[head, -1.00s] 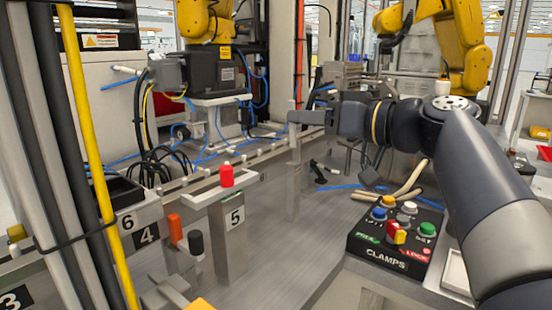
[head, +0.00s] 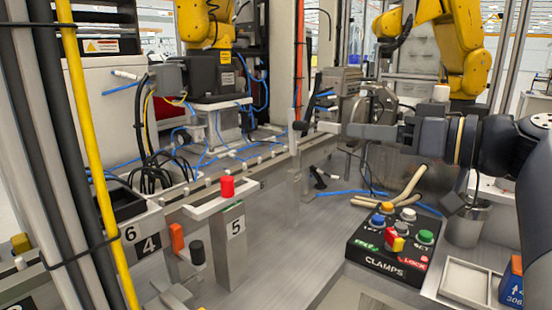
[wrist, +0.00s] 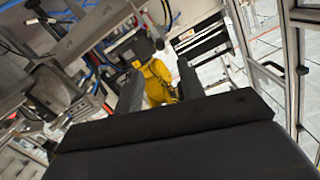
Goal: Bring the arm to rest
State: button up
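My gripper (head: 345,129) is held out to the left in the head view, raised above the steel bench (head: 285,240). My dark arm comes in from the right edge. In the wrist view two dark fingers stand apart with an empty gap between them (wrist: 160,84), and a yellow robot arm (wrist: 157,80) shows in the background through it. My gripper is open and holds nothing.
A clamps button box (head: 395,245) stands below my arm, with an empty tray (head: 466,282) and a blue box (head: 511,287) to its right. Yellow robot arms (head: 465,45) stand behind. The front bench is mostly bare.

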aim_at(294, 117)
jog(key=b+x, duration=0.1)
jog(key=x, duration=0.9)
jog(key=shift+w+a+b, duration=0.15)
jog(key=shift+a+b, duration=0.1)
jog(key=shift+b, duration=0.1)
jog(key=shift+w+r+p, duration=0.1)
jog(key=shift+r+p, duration=0.35)
jog(key=shift+p, duration=0.7)
jog(key=shift+a+g+h+p, duration=0.2)
jog(key=shift+g+h+p, duration=0.15)
jog(key=shift+p, duration=0.45)
jog(key=shift+w+a+r+h+p, duration=0.2)
jog(key=shift+h+p, duration=0.15)
jog(key=shift+p, duration=0.9)
